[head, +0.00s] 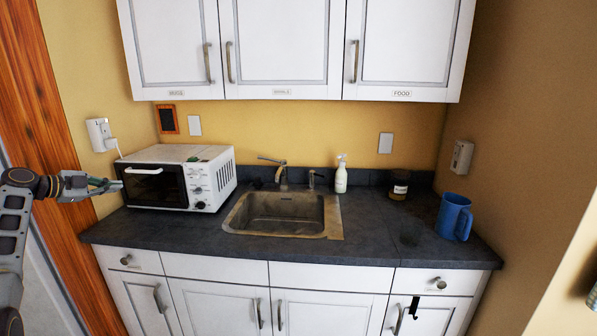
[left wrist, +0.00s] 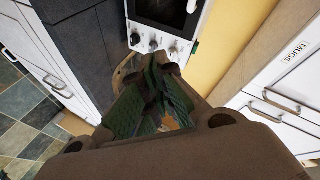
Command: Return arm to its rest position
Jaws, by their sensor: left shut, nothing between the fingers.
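My left arm comes in from the left edge in the head view. Its gripper (head: 107,185) is shut and empty, in front of the left side of the white microwave (head: 215,182). I cannot tell whether it touches the microwave. In the left wrist view the green-padded fingers of the gripper (left wrist: 155,95) are together with nothing between them. The microwave's control knobs (left wrist: 155,42) show beyond the fingertips. The microwave door looks closed in the head view. My right gripper is in neither view.
White wall cabinets (head: 285,45) hang above. A wooden post (head: 45,110) stands close to the left arm.

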